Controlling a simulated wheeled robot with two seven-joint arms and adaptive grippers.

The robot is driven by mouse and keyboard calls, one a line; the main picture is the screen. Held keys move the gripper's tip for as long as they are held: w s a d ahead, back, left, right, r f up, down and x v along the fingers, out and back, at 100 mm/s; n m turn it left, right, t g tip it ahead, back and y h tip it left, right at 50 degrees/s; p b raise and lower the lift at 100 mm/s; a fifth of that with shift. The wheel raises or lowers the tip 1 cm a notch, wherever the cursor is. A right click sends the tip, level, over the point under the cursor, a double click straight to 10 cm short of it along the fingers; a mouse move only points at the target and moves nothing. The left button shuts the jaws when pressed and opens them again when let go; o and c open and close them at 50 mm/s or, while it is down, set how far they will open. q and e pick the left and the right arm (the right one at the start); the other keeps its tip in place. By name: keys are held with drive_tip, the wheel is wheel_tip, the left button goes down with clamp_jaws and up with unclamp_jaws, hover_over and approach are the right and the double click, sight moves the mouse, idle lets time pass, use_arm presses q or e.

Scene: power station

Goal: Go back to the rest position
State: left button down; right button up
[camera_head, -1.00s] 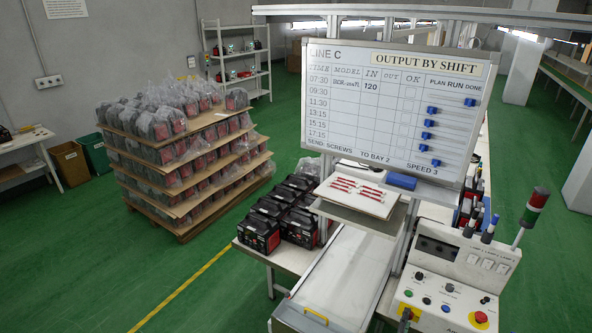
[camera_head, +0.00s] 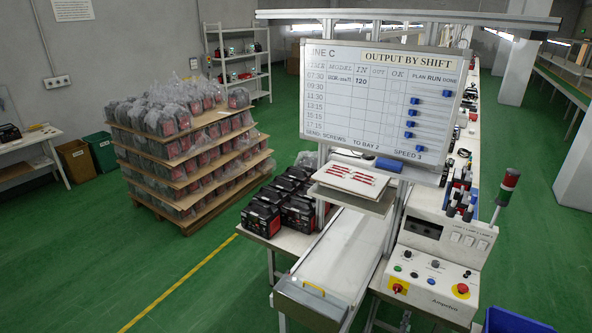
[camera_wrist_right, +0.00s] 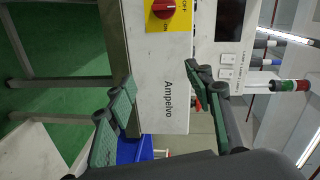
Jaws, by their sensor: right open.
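My right gripper (camera_wrist_right: 165,105) is open and empty in the right wrist view, its two dark fingers with green pads spread apart. The white control panel (camera_wrist_right: 165,75) marked "Ampelvo" shows between and beyond the fingers. I cannot tell whether anything touches it. In the head view the same control panel (camera_head: 432,270) stands at the lower right, and I cannot make out the right gripper clearly there. My left gripper is in neither view.
A grey-white chute (camera_head: 330,255) and a whiteboard (camera_head: 380,100) stand beside the panel. Black-and-red units (camera_head: 280,208) sit left of the chute. A loaded pallet (camera_head: 185,150) stands further left. A blue bin (camera_head: 515,322) is at bottom right. Green floor (camera_head: 90,240) is clear at lower left.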

drive_tip(key=s+a+f+n+g+y+b, duration=0.1)
drive_tip(key=s+a+f+n+y, duration=0.3)
drive_tip(key=s+f, duration=0.6)
drive_tip(key=s+a+f+n+g+y+b, duration=0.1)
drive_tip(key=s+f+n+g+b, duration=0.1)
drive_tip(key=s+f+n, duration=0.65)
drive_tip(key=s+a+f+n+g+y+b, duration=0.1)
drive_tip(key=s+a+f+n+y, duration=0.15)
drive_tip(key=s+f, duration=0.75)
use_arm(q)
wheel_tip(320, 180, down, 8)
drive_tip(key=b, duration=0.3)
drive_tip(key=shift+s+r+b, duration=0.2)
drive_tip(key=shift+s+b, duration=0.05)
drive_tip(key=shift+b, duration=0.05)
use_arm(e)
drive_tip(key=s+a+f+n+g, duration=0.1)
drive_tip(key=s+f+n+g, duration=0.2)
drive_tip(key=s, duration=1)
drive_tip(key=s+f+n+g+y, duration=0.1)
drive_tip(key=s+f+n+g, duration=0.1)
drive_tip(key=s+f, duration=0.8)
drive_tip(key=s+a+f+n+g, duration=0.1)
drive_tip(key=s+f+n+g, duration=0.2)
drive_tip(key=s, duration=1.3)
wheel_tip(320, 180, down, 4)
drive_tip(key=shift+s+a+r+n+g, duration=0.15)
drive_tip(key=shift+a+n+g, duration=0.15)
drive_tip(key=shift+g, duration=0.4)
drive_tip(key=shift+c, duration=0.5)
